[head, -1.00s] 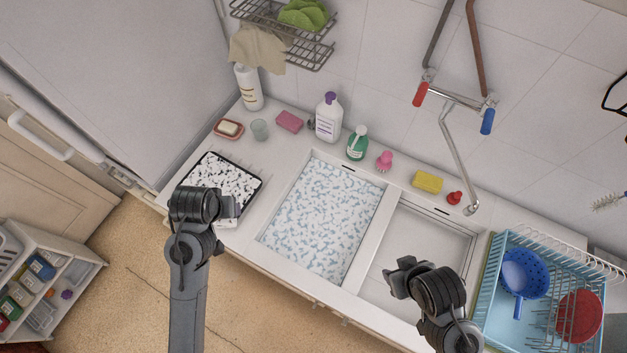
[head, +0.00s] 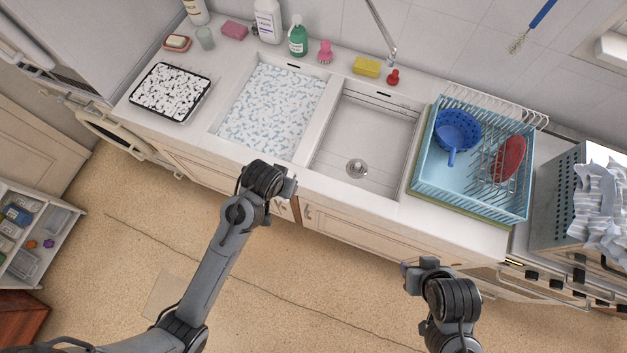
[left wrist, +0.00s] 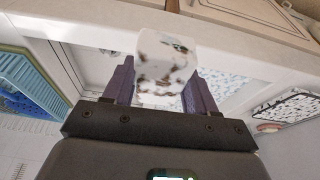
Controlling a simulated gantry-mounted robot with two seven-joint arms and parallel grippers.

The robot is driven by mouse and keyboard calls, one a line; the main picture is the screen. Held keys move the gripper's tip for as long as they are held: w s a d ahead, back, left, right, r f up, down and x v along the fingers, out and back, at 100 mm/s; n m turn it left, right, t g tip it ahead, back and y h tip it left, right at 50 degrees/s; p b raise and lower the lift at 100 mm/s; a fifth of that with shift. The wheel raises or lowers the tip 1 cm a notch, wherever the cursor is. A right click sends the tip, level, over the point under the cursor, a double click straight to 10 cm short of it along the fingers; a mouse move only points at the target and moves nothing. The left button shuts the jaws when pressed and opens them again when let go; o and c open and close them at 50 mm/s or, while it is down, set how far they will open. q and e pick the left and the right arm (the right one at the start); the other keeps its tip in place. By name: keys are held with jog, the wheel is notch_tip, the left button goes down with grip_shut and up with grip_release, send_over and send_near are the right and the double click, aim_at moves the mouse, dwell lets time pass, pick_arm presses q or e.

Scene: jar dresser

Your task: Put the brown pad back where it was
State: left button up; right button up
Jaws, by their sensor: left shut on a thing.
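My left gripper (head: 288,188) is in front of the counter, below the foam-filled basin. In the left wrist view its two fingers (left wrist: 160,88) are shut on a small block (left wrist: 166,60). The block is mostly white, as if foam-covered, with brown patches; it looks like the brown pad. It is hidden in the head view. My right gripper (head: 411,272) is over the floor in front of the cabinets, too small to tell open from shut.
A black-rimmed tray (head: 208,100) of white foam lies left of the foam-filled basin (head: 310,112). The right basin (head: 368,135) is empty. A blue rack (head: 428,160) with a colander (head: 457,130) stands further right. A pink sponge (head: 234,30) and yellow sponge (head: 367,66) lie along the back.

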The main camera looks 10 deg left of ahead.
pick_arm(q)
jog(key=s+f, duration=0.1)
jog(key=s+d+f+b, duration=0.1)
jog(key=shift+d+f, duration=0.3)
jog(key=shift+f, duration=0.1)
jog(key=shift+w+a+f, duration=0.1)
jog(key=shift+a+f, duration=0.05)
jog(key=shift+f, duration=0.15)
jog(key=w+f, duration=0.2)
jog(key=w, duration=0.1)
jog(key=w+a+f, duration=0.1)
jog(key=w+f, duration=0.1)
jog(key=w, duration=0.2)
jog(key=w+a+f, duration=0.1)
jog(key=w+f, duration=0.1)
jog(key=w, duration=0.1)
jog(key=shift+w+f, duration=0.15)
jog(key=shift+w, duration=0.15)
jog(key=shift+w+f, duration=0.25)
jog(key=shift+w, duration=0.1)
notch_tip(320, 180, down, 3)
jog(key=shift+f, duration=0.55)
pick_arm(e)
jog(key=shift+s+d+f, duration=0.3)
jog(key=shift+s+f, duration=0.15)
jog(key=shift+f, duration=0.2)
pick_arm(q)
jog(key=shift+f, duration=0.15)
jog(key=o, duration=0.9)
jog(key=shift+o, duration=0.2)
